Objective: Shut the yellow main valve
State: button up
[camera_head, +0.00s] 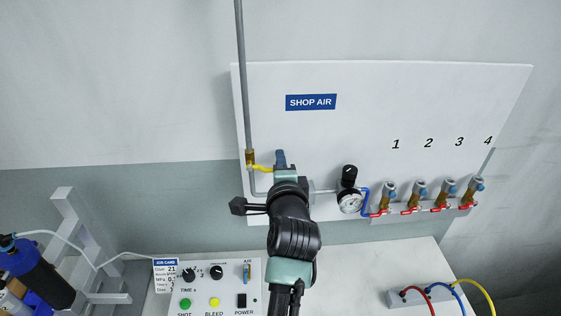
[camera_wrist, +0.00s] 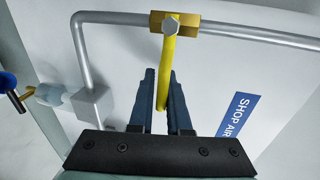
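The yellow valve handle (camera_head: 263,168) sticks out to the right from the brass valve body (camera_head: 250,157) on the vertical grey pipe at the board's left edge. In the wrist view the yellow handle (camera_wrist: 169,60) runs from the brass body (camera_wrist: 190,27) down between the two dark fingers of my gripper (camera_wrist: 162,80). It stands roughly crosswise to the pipe. The fingers lie close on both sides of the handle's free end; whether both press on it is unclear. In the head view my gripper (camera_head: 281,158) is at the handle's right end, and my wrist hides part of the pipework.
Right of my arm are a gauge (camera_head: 350,203) with a black regulator and several numbered outlets with red handles (camera_head: 411,211). A control box (camera_head: 215,285) stands on the bench below. A grey stand (camera_head: 80,240) is at the left.

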jog(key=o, duration=0.3)
jog(key=shift+o, duration=0.2)
jog(key=s+r+b, duration=0.2)
jog(key=s, duration=1)
jog(key=shift+s+r, duration=0.25)
jog(key=shift+s, duration=0.1)
jog(key=shift+r, duration=0.1)
